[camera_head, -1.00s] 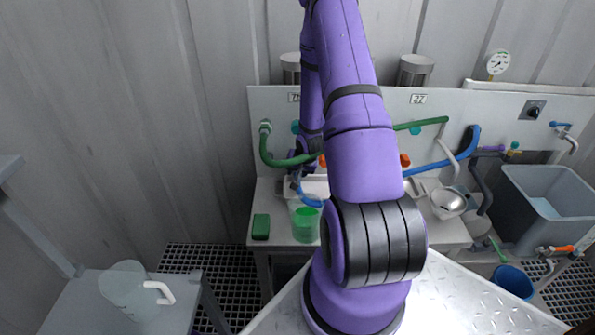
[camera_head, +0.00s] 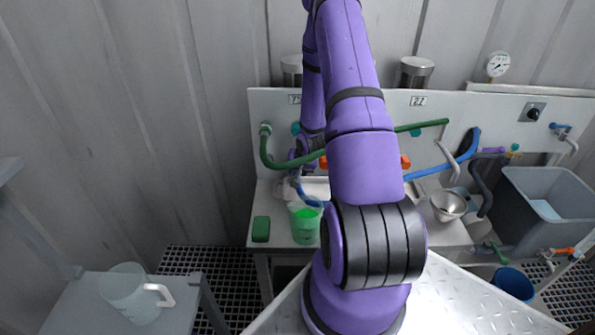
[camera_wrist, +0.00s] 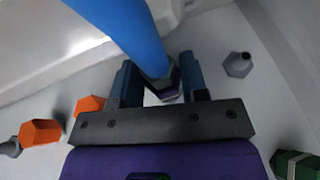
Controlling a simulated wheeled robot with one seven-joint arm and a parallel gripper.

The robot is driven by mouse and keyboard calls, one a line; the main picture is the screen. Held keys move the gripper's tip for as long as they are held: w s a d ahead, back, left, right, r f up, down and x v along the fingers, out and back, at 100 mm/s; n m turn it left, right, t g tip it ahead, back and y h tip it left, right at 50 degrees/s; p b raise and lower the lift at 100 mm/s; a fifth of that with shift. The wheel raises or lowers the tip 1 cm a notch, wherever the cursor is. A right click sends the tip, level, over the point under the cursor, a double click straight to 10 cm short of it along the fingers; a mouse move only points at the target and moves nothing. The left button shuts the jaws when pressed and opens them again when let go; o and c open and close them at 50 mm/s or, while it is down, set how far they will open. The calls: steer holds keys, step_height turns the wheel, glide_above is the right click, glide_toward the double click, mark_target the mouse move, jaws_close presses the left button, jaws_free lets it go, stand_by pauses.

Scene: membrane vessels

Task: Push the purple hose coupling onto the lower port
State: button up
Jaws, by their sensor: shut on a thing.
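The hose crosses between the fingers and hides part of the coupling. A grey hexagonal fitting (camera_wrist: 238,65) stands on the pale panel just right of the fingers, apart from the coupling. I cannot tell which fitting is the lower port. In the head view my arm hides most of the work area, and the blue hose (camera_head: 306,198) hangs by the panel's left part.
Orange fittings (camera_wrist: 40,132) and a green fitting (camera_wrist: 293,165) lie near my gripper. A green hose (camera_head: 285,162) crosses the panel. A grey sink (camera_head: 525,235) is right.

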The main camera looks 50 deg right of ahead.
steer(key=shift+w+d, duration=0.2)
steer(key=shift+w, duration=0.05)
steer(key=o, duration=1.2)
steer(key=shift+c, duration=0.2)
steer(key=v, duration=1)
steer(key=shift+s+r, duration=0.2)
steer(key=shift+r, duration=0.1)
